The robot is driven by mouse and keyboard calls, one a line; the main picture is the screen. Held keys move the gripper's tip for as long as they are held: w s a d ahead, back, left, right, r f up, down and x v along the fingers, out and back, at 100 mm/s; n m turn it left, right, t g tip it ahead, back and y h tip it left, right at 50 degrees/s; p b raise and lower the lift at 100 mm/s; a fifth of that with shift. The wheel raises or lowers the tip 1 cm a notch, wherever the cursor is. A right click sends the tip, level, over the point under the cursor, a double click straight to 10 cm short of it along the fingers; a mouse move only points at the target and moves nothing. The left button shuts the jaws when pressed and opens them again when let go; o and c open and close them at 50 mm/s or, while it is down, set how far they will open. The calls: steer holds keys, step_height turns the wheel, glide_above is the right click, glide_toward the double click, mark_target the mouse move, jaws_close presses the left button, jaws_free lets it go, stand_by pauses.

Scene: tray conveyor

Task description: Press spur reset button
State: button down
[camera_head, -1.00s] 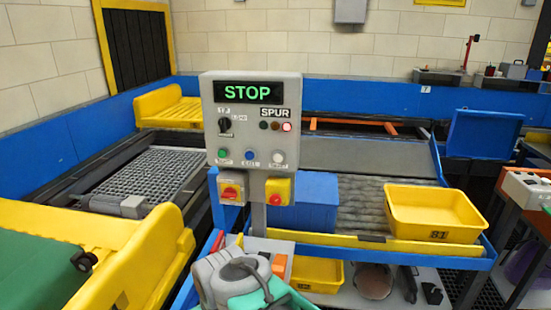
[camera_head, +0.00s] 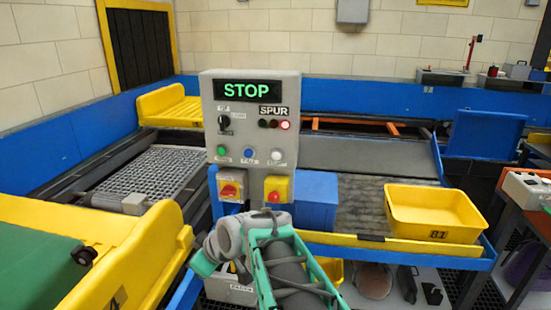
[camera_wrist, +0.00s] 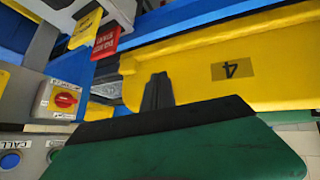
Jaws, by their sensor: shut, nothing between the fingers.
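The grey control box (camera_head: 210,90) shows a green STOP display (camera_head: 250,89) and a SPUR label with a lit red lamp (camera_head: 285,125). Below are a green button (camera_head: 221,151), a blue button (camera_head: 249,153) and a white button (camera_head: 277,155); their labels are too small to read surely. In the wrist view a blue button (camera_wrist: 10,160) labelled CALL shows at the lower left. My gripper (camera_wrist: 158,78) is shut and empty, pointing toward a yellow side guard. In the head view my arm is below the box; the fingers cannot be made out there. Nothing touches the buttons.
A red rotary switch (camera_head: 229,189) and a red push button on yellow (camera_head: 275,197) sit under the box. A yellow tray (camera_head: 430,212) stands on the right conveyor. The yellow guard with a 4 (camera_wrist: 200,70) lies close ahead of my gripper.

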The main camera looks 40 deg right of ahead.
mark_target(277, 156)
steer(key=d+r+n+t+h, duration=0.1)
steer(key=d+r+t, duration=0.3)
steer(key=d+r, duration=0.3)
steer(key=d+r+n+t+h, duration=0.2)
steer(key=d+r+t, duration=0.2)
steer(key=d, duration=1.2)
step_height(277, 156, up, 3)
steer(key=shift+s+d+t, duration=0.25)
steer(key=shift+t, duration=0.05)
steer(key=shift+w, duration=0.1)
steer(key=shift+w+d+p, duration=0.4)
steer(key=shift+w+d, duration=0.5)
steer(key=shift+d, duration=0.25)
steer(key=shift+w+d+p, duration=0.35)
steer(key=shift+w+d, duration=0.5)
steer(key=shift+d, duration=0.35)
steer(key=shift+w+d+p, duration=0.4)
steer(key=shift+w+d, duration=0.5)
steer(key=shift+d, duration=0.25)
steer(key=shift+f, duration=0.1)
